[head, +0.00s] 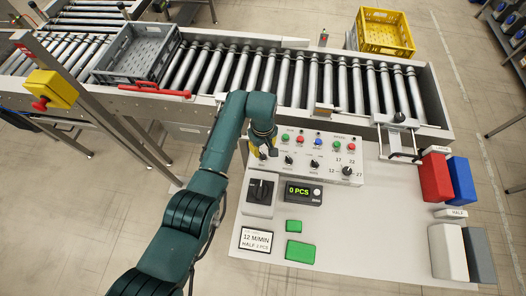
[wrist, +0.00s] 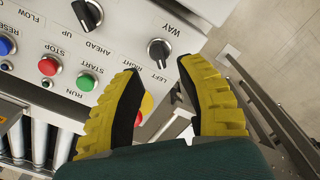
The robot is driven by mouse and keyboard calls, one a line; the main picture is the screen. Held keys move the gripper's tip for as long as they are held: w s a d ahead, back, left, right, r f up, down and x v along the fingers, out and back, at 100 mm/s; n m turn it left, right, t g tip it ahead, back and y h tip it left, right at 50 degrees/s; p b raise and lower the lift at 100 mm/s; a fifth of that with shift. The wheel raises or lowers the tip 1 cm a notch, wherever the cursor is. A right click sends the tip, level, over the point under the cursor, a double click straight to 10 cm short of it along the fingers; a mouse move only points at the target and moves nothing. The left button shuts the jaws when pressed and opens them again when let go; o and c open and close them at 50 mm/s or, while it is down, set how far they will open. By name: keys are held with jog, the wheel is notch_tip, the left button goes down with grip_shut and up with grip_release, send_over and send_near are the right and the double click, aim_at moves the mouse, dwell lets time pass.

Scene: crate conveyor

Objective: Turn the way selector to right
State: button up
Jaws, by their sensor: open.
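The lettering appears upside down in the wrist view. My gripper (wrist: 160,70) has yellow fingers with dark pads, open and apart. The knob lies just beyond the gap between the fingertips; I see no contact. In the head view my gripper (head: 262,150) is over the left end of the panel (head: 325,175) and largely hides that selector.
A second black knob (wrist: 87,14), marked AHEAD and UP, and a green START button (wrist: 86,82) are close by. A large black rotary switch (head: 261,189) and counter display (head: 303,193) sit in front. A grey crate (head: 138,52) rests on the roller conveyor behind.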

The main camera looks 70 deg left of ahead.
aim_at(263, 155)
notch_tip(263, 155, down, 6)
jog(key=shift+r+b, duration=0.25)
jog(key=shift+b, duration=0.05)
grip_shut()
